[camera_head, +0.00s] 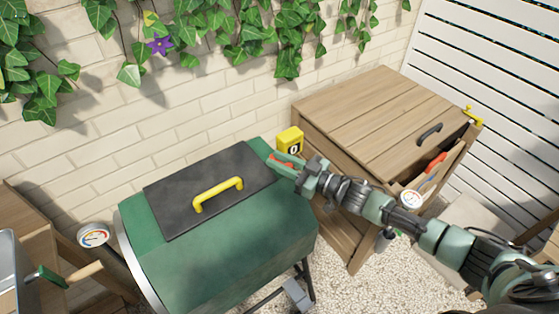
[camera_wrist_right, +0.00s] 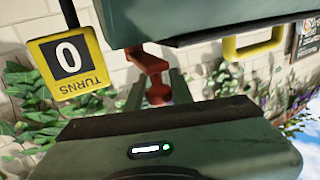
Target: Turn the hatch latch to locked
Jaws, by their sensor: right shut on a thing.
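The hatch (camera_head: 165,205) is a dark panel with a yellow handle (camera_head: 218,195), closed on top of a green drum (camera_head: 215,258). The red latch (camera_head: 281,158) is at the hatch's right end. My right gripper (camera_head: 289,166) reaches in from the right and is shut on it, partly hiding it. In the right wrist view the red latch (camera_wrist_right: 151,62) runs down between the two fingers of my gripper (camera_wrist_right: 158,90). The hatch handle (camera_wrist_right: 254,46) also shows there. I cannot tell the latch's exact setting. My left gripper is out of view.
A yellow counter (camera_head: 290,141) reading 0 stands close behind the latch. A wooden cabinet (camera_head: 375,115) is at the right, under my right arm. A brick wall (camera_head: 180,125) with ivy stands behind.

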